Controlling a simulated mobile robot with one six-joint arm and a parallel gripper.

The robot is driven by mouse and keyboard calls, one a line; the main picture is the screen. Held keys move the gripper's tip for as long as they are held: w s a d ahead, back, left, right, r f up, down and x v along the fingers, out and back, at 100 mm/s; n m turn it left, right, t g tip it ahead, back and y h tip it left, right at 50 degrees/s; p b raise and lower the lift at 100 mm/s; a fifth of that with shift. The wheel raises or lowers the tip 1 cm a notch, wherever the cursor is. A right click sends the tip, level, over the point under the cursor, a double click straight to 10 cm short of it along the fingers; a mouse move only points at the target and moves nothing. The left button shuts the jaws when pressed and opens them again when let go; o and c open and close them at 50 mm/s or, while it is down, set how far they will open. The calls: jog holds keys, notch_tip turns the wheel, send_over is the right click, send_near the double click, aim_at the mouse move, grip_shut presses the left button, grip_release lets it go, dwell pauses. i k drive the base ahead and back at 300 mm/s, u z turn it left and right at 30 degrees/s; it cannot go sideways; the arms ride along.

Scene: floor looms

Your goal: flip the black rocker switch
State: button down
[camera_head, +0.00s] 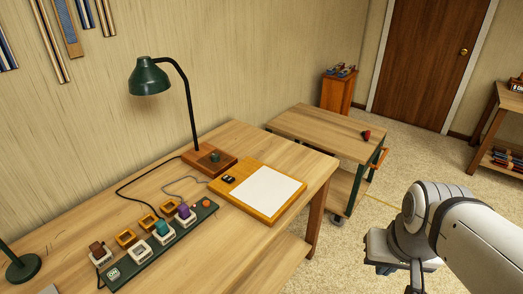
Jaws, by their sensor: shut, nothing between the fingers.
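A small black rocker switch (229,179) sits at the left end of a flat orange-brown wooden box (260,213) with a white panel on top. The box lies on the wooden workbench, near its right end. The switch is too small here to tell which side is pressed. My gripper (386,267) is at the lower right, beyond the bench's right end and well apart from the switch. It appears shut, with nothing visible in it; its fingertips are small and partly hidden by my arm.
A green lamp (150,78) with a knobbed wooden base stands behind the box. A dark strip (165,250) with several coloured blocks in holders lies to its left, with cables behind. A wooden cart (325,130) bearing a red item stands beyond the bench. Carpet is open near my arm.

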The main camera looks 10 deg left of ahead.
aim_at(227, 179)
jog(key=u, duration=0.15)
jog(key=i, duration=0.9)
jog(key=z, duration=0.05)
